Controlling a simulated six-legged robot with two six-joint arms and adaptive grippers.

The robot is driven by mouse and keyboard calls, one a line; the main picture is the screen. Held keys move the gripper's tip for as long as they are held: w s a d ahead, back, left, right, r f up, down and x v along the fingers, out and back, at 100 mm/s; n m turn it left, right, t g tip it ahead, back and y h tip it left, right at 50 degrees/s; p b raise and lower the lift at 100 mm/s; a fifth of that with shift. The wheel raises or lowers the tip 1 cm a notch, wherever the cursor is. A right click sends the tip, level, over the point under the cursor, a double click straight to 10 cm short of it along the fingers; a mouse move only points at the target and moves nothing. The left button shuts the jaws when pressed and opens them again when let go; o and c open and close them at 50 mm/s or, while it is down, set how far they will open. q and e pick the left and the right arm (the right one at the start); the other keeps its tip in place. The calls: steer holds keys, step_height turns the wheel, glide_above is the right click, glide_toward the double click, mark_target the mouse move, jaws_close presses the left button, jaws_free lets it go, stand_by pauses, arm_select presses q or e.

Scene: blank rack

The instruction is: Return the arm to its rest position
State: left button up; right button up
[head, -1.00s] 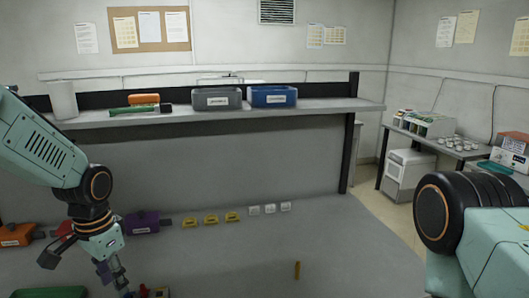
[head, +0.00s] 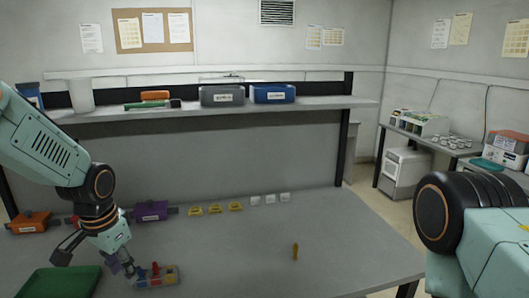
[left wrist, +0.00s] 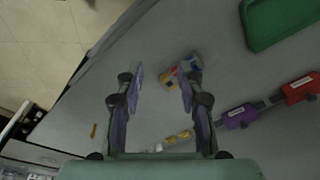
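My left gripper (head: 95,263) hangs from my left arm above the near left part of the grey table. In the left wrist view, its two purple-padded fingers (left wrist: 162,88) stand wide apart with nothing between them at the tips. A small yellow, red and blue block-like rack (head: 157,276) sits on the table just right of the gripper in the head view. It also shows beyond the fingers in the left wrist view (left wrist: 181,73). A dark link of my right arm fills the right edge of the head view; its gripper is out of frame.
A green tray (head: 58,282) lies at the near left. An orange block (head: 30,222), a purple block (head: 151,211), several yellow pieces (head: 215,209) and white pieces (head: 270,199) line the back. A small yellow peg (head: 295,251) stands alone. The table's right middle is mostly clear.

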arm_select(q)
steer(key=w+d+f+n+t+h+b, duration=0.1)
steer(key=w+d+f+n+t, duration=0.1)
steer(key=d+f+t, duration=0.3)
steer(key=s+d+f+n+g+b, duration=0.1)
steer(key=s+f+b, duration=0.25)
steer(key=f, duration=0.35)
steer(key=s+d+f+n+g+b, duration=0.1)
steer(key=s+f+n+b, duration=0.1)
steer(key=s+f, duration=0.4)
steer(key=s+f+g+b, duration=0.4)
steer(key=s+f+b, duration=0.5)
steer(key=s+f, duration=1.3)
steer(key=s, duration=0.3)
steer(key=shift+s+d+g+y+b, duration=0.2)
steer(key=shift+g+y+b, duration=0.1)
steer(key=shift+y+b, duration=0.1)
